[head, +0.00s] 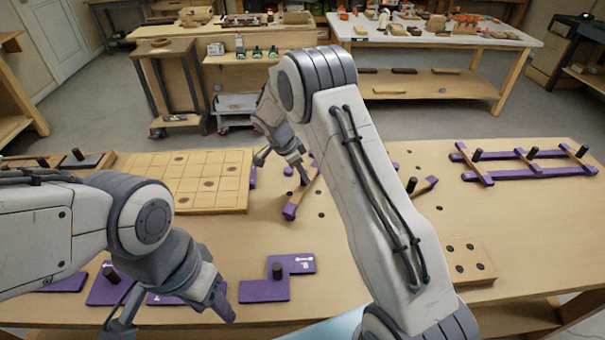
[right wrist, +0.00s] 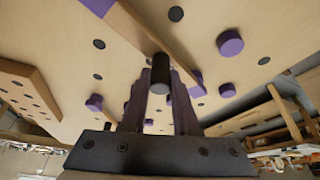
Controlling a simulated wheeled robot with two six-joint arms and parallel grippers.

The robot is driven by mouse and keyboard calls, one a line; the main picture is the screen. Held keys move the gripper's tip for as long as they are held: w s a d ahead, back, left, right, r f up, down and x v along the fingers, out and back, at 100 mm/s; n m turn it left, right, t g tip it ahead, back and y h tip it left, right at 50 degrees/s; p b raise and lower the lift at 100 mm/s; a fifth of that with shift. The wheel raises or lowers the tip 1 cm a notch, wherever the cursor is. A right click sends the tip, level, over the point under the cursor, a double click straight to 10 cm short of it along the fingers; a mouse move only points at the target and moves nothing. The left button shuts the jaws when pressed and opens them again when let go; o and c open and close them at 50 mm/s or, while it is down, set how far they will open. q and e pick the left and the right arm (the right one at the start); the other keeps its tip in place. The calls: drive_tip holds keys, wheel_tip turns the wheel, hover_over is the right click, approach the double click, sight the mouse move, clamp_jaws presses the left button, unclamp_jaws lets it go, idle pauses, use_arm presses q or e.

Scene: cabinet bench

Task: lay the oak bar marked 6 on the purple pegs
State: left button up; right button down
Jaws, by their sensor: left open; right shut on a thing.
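My right gripper (head: 297,164) is shut on the black knob (right wrist: 161,78) of an oak bar (head: 303,192) with purple ends, beyond the middle of the bench. I cannot tell whether the bar touches any peg. My left gripper (head: 170,314) is open and empty above the front left of the bench, over purple pieces.
A purple piece with a black knob (head: 265,290) lies at the front middle. A square-patterned board (head: 216,198) lies at the left. A purple-railed frame with knobbed bars (head: 525,172) lies at the far right. A block with holes (head: 468,249) is beside my right arm.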

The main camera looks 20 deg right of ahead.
drive_tip(key=shift+f+b, duration=0.15)
drive_tip(key=shift+b, duration=0.45)
idle(1.5)
drive_tip(key=shift+c, duration=1)
unclamp_jaws()
drive_tip(key=shift+r+p, duration=1.95)
drive_tip(key=shift+r, duration=2)
